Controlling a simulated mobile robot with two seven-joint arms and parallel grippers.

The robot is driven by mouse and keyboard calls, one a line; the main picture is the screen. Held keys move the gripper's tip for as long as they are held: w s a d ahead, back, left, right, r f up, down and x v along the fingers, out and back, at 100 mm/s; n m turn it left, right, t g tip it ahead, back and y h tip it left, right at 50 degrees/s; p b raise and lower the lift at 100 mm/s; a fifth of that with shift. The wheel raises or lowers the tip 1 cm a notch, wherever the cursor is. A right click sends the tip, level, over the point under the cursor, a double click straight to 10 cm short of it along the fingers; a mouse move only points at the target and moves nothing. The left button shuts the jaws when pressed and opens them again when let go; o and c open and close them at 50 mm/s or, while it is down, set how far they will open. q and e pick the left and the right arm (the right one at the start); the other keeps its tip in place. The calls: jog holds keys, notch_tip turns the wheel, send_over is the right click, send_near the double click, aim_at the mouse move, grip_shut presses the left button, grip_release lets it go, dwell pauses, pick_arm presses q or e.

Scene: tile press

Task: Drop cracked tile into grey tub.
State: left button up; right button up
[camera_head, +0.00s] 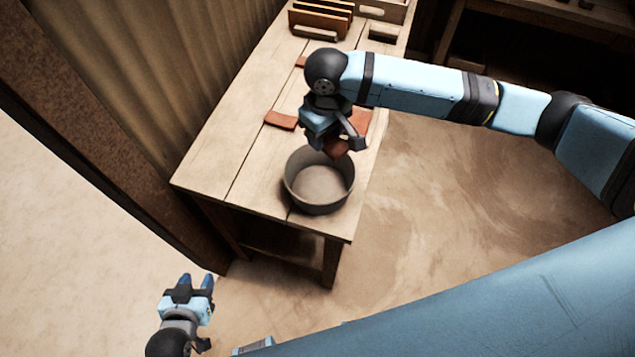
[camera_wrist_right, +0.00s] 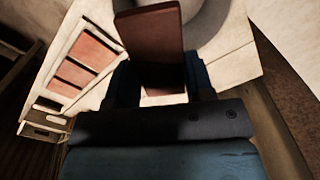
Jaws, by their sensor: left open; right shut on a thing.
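The grey tub (camera_head: 319,205) stands near the front end of the wooden table. My right gripper (camera_head: 336,148) is shut on a reddish-brown tile (camera_head: 338,153) at the back rim of the tub. In the right wrist view the held tile (camera_wrist_right: 150,45) sticks out from between the fingers, and part of the tub (camera_wrist_right: 212,22) shows beside it. I cannot make out a crack on the tile. My left gripper (camera_head: 197,283) is open and empty, low at the bottom left, away from the table.
A tile (camera_head: 281,120) lies on the table (camera_head: 225,150) left of my right gripper; another tile (camera_head: 362,120) lies partly hidden behind it. A rack (camera_head: 320,20) of upright tiles and a wooden box (camera_head: 383,10) stand at the far end. A wall runs along the left.

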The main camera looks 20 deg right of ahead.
notch_tip(320, 180, down, 4)
jog(key=b, duration=0.3)
jog(key=shift+r+b, duration=0.2)
jog(key=shift+b, duration=0.2)
jog(key=shift+f+b, duration=0.4)
jog(key=shift+b, duration=0.35)
jog(key=o, duration=1)
jog(key=shift+o, duration=0.2)
notch_tip(320, 180, up, 14)
jog(key=shift+f, duration=0.15)
